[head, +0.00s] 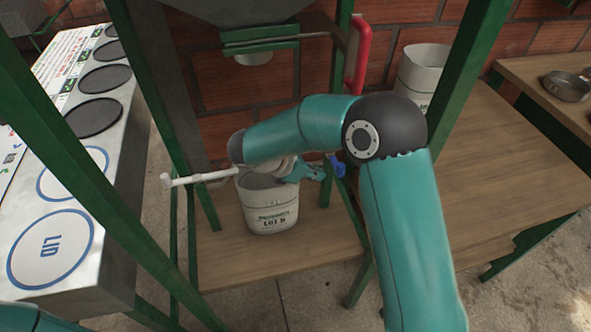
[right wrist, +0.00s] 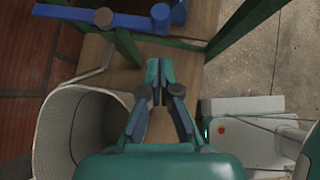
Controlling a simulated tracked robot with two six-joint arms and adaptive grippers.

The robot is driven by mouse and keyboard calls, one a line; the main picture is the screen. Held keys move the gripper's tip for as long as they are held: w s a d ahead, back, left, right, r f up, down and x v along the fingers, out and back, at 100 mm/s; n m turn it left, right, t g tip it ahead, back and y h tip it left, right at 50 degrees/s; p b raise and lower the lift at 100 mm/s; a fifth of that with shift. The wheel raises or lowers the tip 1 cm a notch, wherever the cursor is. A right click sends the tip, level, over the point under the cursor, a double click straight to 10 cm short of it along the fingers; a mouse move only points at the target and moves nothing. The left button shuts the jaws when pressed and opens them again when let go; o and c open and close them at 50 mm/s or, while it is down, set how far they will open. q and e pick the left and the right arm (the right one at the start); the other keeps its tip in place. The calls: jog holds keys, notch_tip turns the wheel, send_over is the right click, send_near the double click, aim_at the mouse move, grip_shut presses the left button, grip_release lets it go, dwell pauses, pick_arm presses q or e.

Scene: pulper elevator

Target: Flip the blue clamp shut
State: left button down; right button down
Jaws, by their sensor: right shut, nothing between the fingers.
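The blue clamp (head: 337,166) shows as a small blue piece by the green frame post, just right of my right gripper (head: 318,173) in the head view. In the right wrist view the clamp (right wrist: 115,19) is a long blue bar with rounded blue ends near the top edge. My right gripper (right wrist: 158,68) points toward it, fingers together and empty, with a visible gap to the bar. My forearm hides part of the frame around the clamp. I cannot tell how far the clamp is swung. My left gripper is outside the view.
A white bucket (head: 268,212) stands on the wooden shelf (head: 240,262) below my right wrist. A white rod (head: 200,178) juts left beside it. Green posts (head: 472,60) and a red handle (head: 359,55) surround the area. A wooden table (head: 500,160) lies right.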

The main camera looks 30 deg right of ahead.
aim_at(336, 171)
jog(key=shift+d+r, duration=0.15)
jog(key=shift+d, duration=1.6)
